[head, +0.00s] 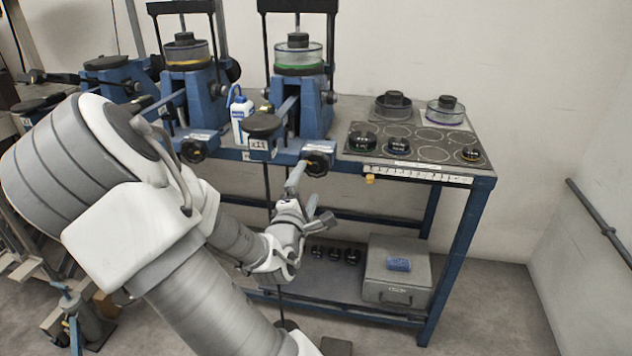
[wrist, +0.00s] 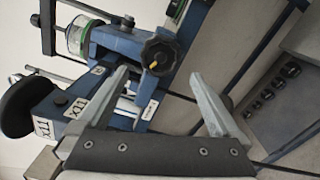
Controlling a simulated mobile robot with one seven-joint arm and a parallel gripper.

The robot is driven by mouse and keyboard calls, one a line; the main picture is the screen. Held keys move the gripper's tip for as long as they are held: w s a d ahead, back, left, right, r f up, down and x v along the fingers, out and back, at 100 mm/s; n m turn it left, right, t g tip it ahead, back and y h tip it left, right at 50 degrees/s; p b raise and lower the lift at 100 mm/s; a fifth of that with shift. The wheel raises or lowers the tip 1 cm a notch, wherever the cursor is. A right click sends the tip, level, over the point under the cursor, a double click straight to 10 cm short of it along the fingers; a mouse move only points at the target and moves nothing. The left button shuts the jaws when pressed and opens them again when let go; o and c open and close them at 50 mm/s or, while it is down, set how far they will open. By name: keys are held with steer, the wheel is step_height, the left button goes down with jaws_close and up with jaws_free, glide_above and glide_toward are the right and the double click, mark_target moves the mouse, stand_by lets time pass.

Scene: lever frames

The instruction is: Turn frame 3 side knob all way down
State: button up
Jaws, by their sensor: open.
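The nearest blue lever frame (head: 314,112) stands at the right of the row and holds a clear cup with a green band. Its black side knob (head: 317,163) is on the front, by the bench edge. In the wrist view the knob (wrist: 160,55) is lobed, with a yellow mark pointing to the lower left. No frame number 3 is legible; the plates on this frame seem to read X11. My gripper (head: 309,200) is open and empty, just below the knob. In the wrist view its fingertips (wrist: 158,75) are spread, with the knob beyond them, apparently untouched.
More blue frames stand to the left, one with another black knob (head: 194,151). A white bottle (head: 241,115) stands between two frames. A dark board (head: 415,143) with black weights lies at the right. A grey box (head: 397,270) sits on the lower shelf.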

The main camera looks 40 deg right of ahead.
mark_target(315, 167)
steer(key=b+x, duration=0.2)
steer(key=x, duration=0.2)
steer(key=b+x, duration=0.2)
steer(key=x, duration=0.3)
steer(key=shift+d+f, duration=0.15)
steer(key=shift+f, duration=0.05)
steer(key=shift+w+d+r, duration=0.1)
steer(key=shift+w+r, duration=0.05)
steer(key=shift+c, duration=0.6)
jaws_close()
